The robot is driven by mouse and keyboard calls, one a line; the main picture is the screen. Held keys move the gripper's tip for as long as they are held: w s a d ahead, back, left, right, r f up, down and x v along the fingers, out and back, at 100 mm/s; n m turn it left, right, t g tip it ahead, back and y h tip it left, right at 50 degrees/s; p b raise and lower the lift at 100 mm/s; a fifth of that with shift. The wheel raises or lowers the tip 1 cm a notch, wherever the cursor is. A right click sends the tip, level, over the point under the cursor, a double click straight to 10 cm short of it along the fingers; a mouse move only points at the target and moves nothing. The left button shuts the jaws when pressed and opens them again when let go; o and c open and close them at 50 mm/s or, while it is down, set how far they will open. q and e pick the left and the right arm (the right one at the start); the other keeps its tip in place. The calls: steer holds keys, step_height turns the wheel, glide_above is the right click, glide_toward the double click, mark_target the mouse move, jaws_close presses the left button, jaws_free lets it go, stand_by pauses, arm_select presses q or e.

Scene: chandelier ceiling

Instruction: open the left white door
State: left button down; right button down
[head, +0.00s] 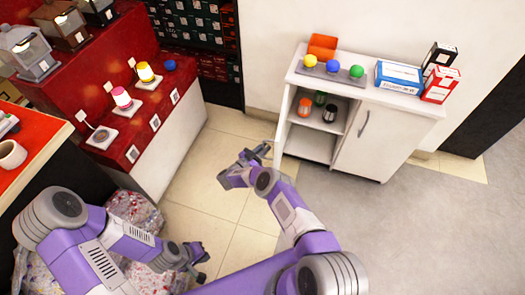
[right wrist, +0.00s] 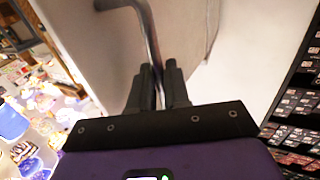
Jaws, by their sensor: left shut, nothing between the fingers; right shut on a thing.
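The white cabinet (head: 425,112) stands against the wall. Its left white door (head: 284,122) is swung open and seen nearly edge-on, with the shelves inside showing. My right gripper (head: 262,151) is at the door's lower front edge. In the right wrist view, its fingers (right wrist: 160,88) are shut around the metal bar handle (right wrist: 150,40) of the door, whose pale panel (right wrist: 120,65) lies behind. The right door (head: 372,142) is shut. My left gripper (head: 199,262) is shut and empty, low over the floor, well away from the cabinet.
Several small items, including an orange one (head: 304,107), are on the cabinet's inner shelf. Colored balls (head: 333,67), an orange box (head: 322,46) and cartons (head: 398,76) stand on top. A red display stand (head: 125,150) is at left. Tiled floor (head: 200,205) between is open.

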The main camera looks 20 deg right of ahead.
steer(key=shift+w+d+r, duration=0.15)
steer(key=shift+d, duration=0.1)
steer(key=c, duration=1.3)
jaws_free()
steer(key=shift+o, duration=0.2)
steer(key=shift+a, duration=0.1)
steer(key=p+v, duration=0.1)
steer(key=v, duration=0.6)
steer(key=shift+a, duration=0.25)
